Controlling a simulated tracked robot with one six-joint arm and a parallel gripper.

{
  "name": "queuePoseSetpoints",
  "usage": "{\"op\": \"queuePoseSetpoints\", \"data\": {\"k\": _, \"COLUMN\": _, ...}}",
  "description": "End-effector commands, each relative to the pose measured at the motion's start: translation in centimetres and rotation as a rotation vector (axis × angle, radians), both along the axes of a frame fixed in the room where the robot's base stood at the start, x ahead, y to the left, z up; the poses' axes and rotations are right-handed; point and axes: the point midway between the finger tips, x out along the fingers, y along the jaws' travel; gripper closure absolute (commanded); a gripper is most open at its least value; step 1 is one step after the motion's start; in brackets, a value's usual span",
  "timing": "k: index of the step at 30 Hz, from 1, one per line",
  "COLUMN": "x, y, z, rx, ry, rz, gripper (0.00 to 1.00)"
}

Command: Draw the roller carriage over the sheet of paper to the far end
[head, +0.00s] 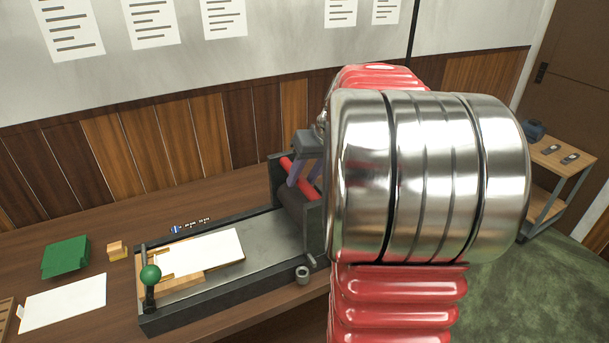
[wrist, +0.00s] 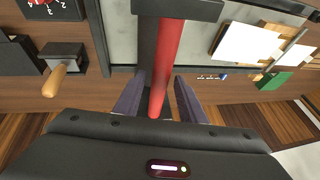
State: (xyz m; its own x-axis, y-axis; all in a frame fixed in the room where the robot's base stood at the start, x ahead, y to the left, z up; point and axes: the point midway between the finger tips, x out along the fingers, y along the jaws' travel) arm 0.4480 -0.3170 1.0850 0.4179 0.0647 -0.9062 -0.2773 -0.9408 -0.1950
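The press bed (head: 270,235) runs along the table. A white sheet of paper (head: 215,248) lies on its left part and also shows in the wrist view (wrist: 245,42). The dark roller carriage (head: 297,212) stands across the bed, to the right of the paper. Its red bar (wrist: 164,65) runs between the two purple fingers of my gripper (wrist: 160,88), also seen in the head view (head: 303,172). The fingers stand on either side of the bar with narrow gaps, so my gripper looks open around it. My arm hides the bed's right end in the head view.
A green-knobbed lever (head: 150,275) stands at the bed's left end. A green stack (head: 66,257), a small wooden block (head: 117,251) and another white sheet (head: 62,303) lie left of the bed. A wooden handle (wrist: 62,80) shows in the wrist view.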

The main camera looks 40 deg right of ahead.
Motion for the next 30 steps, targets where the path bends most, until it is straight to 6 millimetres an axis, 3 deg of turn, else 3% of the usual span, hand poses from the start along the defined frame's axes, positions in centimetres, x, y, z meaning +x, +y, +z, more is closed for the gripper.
{"op": "queuePoseSetpoints", "data": {"k": 15, "x": 0.0, "y": 0.0, "z": 0.03, "rx": 0.0, "ry": 0.0, "rz": 0.001, "gripper": 1.0}}
{"op": "queuePoseSetpoints", "data": {"k": 30, "x": -0.01, "y": 0.09, "z": 0.05, "rx": -0.003, "ry": 0.0, "rz": -0.003, "gripper": 1.0}}
